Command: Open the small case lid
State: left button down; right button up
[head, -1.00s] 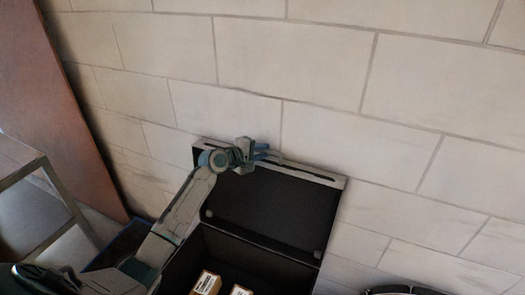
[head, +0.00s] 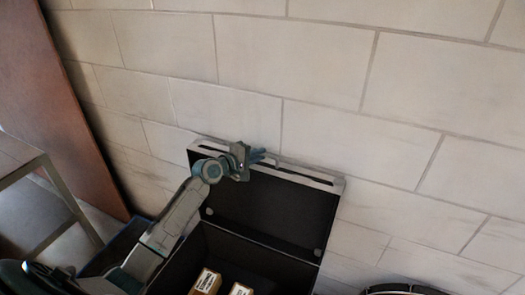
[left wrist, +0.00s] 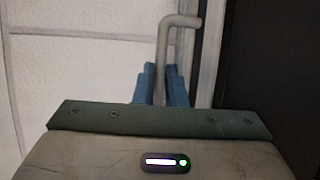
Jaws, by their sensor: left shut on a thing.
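The small case is black with a pale-edged lid (head: 275,205), which stands raised against the wall side in the head view. The case body (head: 205,245) below it is open at the top. A grey bent handle bar is at the lid's upper edge, seen in the left wrist view (left wrist: 178,22). My left gripper (head: 262,156) is at this edge, its blue fingers shut on the handle. The fingers also show in the left wrist view (left wrist: 163,85), one on each side of the bar. My right gripper is not in view.
Two small labelled boxes lie in the case, the left one (head: 207,281) and the right one (head: 240,289). A pale block wall (head: 400,100) is behind the lid. A brown panel (head: 50,110) and a grey frame (head: 70,200) stand at the left. A round rim (head: 390,288) shows at lower right.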

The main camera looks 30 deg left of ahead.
pick_arm(q)
jog(key=shift+t, duration=0.5)
jog(key=s, duration=0.5)
jog(key=shift+d+b, duration=0.15)
jog(key=shift+b, duration=0.25)
jog(key=c, duration=1.8)
grip_release()
jog(key=shift+o, duration=0.2)
jog(key=shift+s+r, duration=0.1)
jog(key=shift+s, duration=0.05)
jog(key=v, duration=1)
jog(key=shift+s+a+p, duration=0.2)
jog(key=shift+s+p, duration=0.05)
jog(key=shift+p, duration=0.05)
